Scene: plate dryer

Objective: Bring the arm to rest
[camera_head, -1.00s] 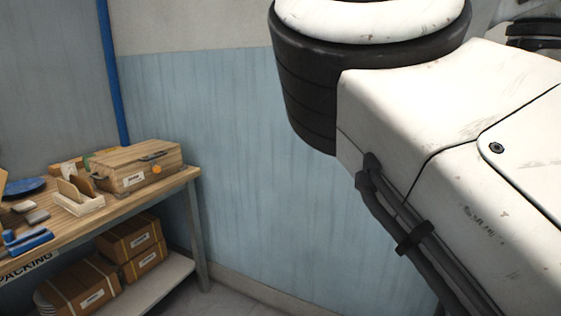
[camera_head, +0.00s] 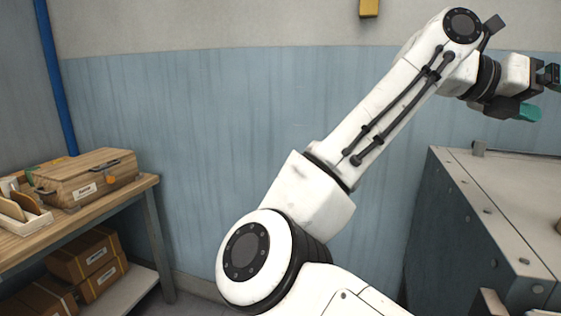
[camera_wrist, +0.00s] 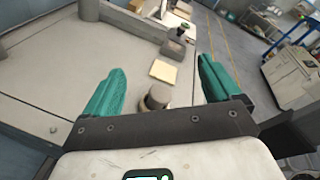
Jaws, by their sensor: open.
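My arm stretches up and to the right across the head view, with the elbow high. My gripper (camera_head: 545,95) is at the right edge of the head view, above the grey metal cabinet or machine (camera_head: 470,225) and apart from it. In the wrist view its two teal fingers stand wide apart, and my gripper (camera_wrist: 160,85) is open with nothing held between the fingers. Below and between them, a grey top surface (camera_wrist: 60,75) carries a short round knob (camera_wrist: 157,97) and a pale flat square (camera_wrist: 163,71).
A wooden workbench (camera_head: 95,215) on the left holds a wooden case (camera_head: 88,178) and a small tray (camera_head: 22,220). Cardboard boxes (camera_head: 85,255) sit on its lower shelf. A blue pipe (camera_head: 55,80) runs up the wall. A pale cabinet (camera_wrist: 292,75) stands across the floor.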

